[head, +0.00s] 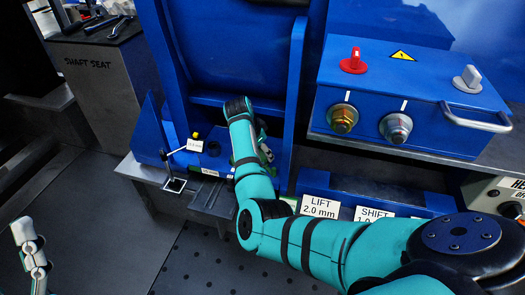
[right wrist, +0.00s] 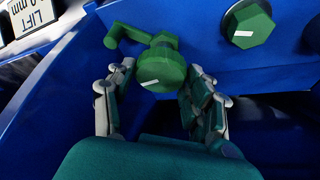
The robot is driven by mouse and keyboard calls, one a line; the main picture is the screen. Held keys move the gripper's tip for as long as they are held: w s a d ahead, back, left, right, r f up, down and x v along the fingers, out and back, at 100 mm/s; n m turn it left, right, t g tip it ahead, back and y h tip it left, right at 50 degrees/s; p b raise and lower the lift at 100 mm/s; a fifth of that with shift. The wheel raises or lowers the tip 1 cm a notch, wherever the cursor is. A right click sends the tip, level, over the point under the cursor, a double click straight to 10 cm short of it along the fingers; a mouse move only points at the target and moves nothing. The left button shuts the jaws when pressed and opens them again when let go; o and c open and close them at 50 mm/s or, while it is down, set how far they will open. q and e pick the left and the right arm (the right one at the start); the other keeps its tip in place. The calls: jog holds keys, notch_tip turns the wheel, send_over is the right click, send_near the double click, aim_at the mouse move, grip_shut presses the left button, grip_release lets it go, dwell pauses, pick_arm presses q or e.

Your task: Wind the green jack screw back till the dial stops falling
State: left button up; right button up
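In the right wrist view, the green jack screw (right wrist: 162,68) has a round head with a white mark, and a green crank arm reaches up and left behind it. My right gripper (right wrist: 160,75) has its fingers apart on either side of the head, with small gaps visible; contact is unclear. In the head view my right gripper (head: 258,140) is at the blue frame and hides most of the screw. The dial (head: 195,145) is a small white display on a stand left of it; its reading is too small to read. My left gripper (head: 30,245) is low at the left, away from everything.
A second green hex head (right wrist: 248,24) is up and right of the screw. A blue box (head: 400,105) with red and grey knobs stands at right. The SHAFT SEAT bench (head: 95,80) is at left.

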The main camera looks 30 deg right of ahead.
jog(key=c, duration=0.4)
